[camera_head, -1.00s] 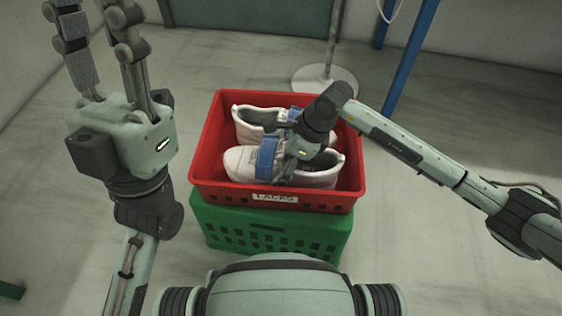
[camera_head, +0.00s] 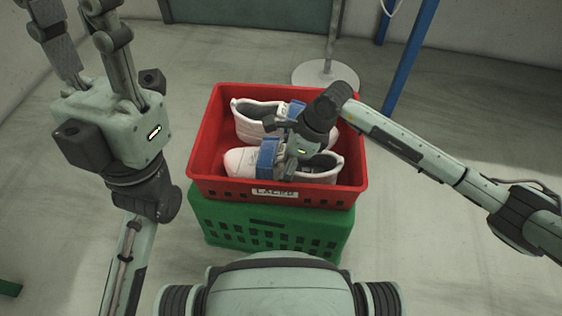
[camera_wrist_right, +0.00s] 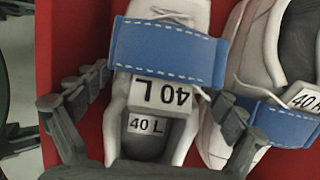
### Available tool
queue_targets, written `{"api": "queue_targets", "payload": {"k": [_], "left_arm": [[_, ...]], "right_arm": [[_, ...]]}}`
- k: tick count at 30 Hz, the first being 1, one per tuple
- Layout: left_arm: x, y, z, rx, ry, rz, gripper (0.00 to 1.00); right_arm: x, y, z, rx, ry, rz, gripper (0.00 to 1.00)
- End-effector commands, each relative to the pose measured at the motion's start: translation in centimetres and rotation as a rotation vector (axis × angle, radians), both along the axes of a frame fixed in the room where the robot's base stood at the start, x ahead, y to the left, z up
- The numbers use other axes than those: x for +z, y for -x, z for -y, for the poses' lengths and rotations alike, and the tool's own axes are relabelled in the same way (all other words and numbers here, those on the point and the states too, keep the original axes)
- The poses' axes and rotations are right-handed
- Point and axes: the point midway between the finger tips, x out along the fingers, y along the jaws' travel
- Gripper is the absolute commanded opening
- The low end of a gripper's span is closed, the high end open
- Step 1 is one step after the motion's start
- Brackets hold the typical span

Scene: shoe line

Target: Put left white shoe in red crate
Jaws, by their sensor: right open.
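The red crate (camera_head: 215,187) holds two white shoes with blue straps. The nearer white shoe (camera_head: 240,160) lies with its toe to the left; in the right wrist view this shoe (camera_wrist_right: 180,12) carries "40 L" labels. The other white shoe (camera_head: 248,126) lies behind it; its label in the right wrist view (camera_wrist_right: 265,40) is cut off after "40". My right gripper (camera_head: 282,150) is open over the nearer shoe; in the right wrist view its fingers (camera_wrist_right: 160,95) stand apart on either side of it. My left gripper (camera_head: 75,28) is open and empty, raised left of the crate.
The red crate sits on a green crate (camera_head: 225,232). Behind stand a round metal base with a post (camera_head: 325,75) and a blue upright (camera_head: 410,60). Bare floor lies around the crates.

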Motion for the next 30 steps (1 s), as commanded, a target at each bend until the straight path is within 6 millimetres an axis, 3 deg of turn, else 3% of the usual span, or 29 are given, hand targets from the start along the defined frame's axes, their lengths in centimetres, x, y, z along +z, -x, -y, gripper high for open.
{"api": "queue_targets", "payload": {"k": [8, 21, 30], "left_arm": [[-0.1, 0.0, 0.0, 0.0, -0.002, -0.003, 0.31], [0.0, 0.0, 0.0, 0.0, -0.001, -0.002, 0.31], [0.0, 0.0, 0.0, 0.0, 0.0, -0.001, 0.31]], "right_arm": [[0.7, 0.3, 0.3, 0.003, 0.0, -0.004, 1.0], [8.8, 0.7, 3.6, 0.001, 0.002, 0.002, 1.0], [11.0, 1.0, 4.5, 0.0, 0.001, -0.001, 1.0]]}}
